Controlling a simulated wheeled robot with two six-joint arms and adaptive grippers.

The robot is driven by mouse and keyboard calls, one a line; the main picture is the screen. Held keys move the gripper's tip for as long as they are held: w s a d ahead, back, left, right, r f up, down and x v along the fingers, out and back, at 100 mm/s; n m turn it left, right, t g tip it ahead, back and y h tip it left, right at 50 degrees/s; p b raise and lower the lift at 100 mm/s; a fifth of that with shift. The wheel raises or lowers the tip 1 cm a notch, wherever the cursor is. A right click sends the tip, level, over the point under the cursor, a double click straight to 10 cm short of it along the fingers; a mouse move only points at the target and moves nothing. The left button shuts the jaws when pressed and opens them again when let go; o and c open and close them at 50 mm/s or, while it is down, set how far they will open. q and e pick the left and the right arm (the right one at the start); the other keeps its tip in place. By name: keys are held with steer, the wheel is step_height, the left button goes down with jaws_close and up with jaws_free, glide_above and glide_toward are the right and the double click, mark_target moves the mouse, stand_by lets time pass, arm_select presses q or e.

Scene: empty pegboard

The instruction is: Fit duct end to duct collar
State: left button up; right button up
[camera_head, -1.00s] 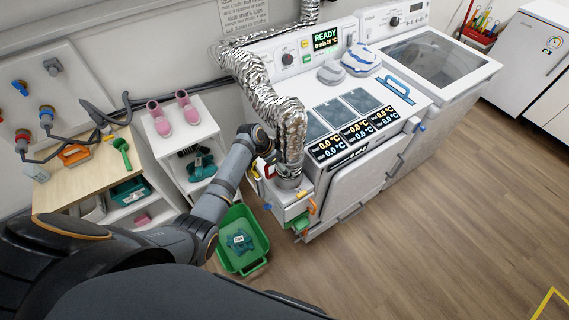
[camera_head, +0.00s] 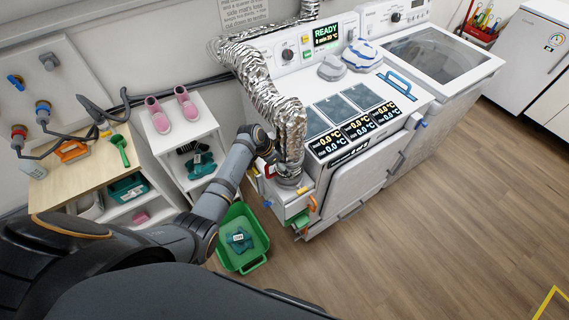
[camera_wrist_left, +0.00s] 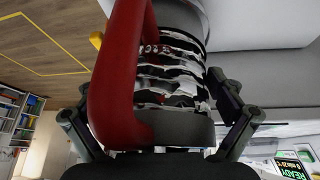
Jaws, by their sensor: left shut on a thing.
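The silver foil duct (camera_head: 270,100) comes down from the wall behind the dryer and hangs beside its front corner. Its lower end (camera_head: 289,168) is upright over the grey round collar (camera_head: 290,183) on a small white housing; I cannot tell whether it is seated. My left gripper (camera_head: 269,155) is at the duct's left side, shut on the duct end. In the left wrist view, the fingers (camera_wrist_left: 160,115) stand either side of the duct's grey cuff (camera_wrist_left: 185,128), with crinkled foil beyond. A red curved part (camera_wrist_left: 122,70) hides some of it. My right gripper is out of view.
The white dryer (camera_head: 350,110) with display panels stands to the right of the duct. A green bin (camera_head: 256,232) is on the floor below my left arm. A white shelf (camera_head: 198,128) with pink shoes stands left. The wooden floor at right is clear.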

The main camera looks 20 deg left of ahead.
arm_select(q)
steer(key=shift+f, duration=0.3)
steer(key=shift+f+b, duration=0.35)
steer(key=shift+f+b, duration=0.35)
steer(key=shift+f, duration=0.05)
steer(key=o, duration=1.1)
steer(key=v, duration=1.2)
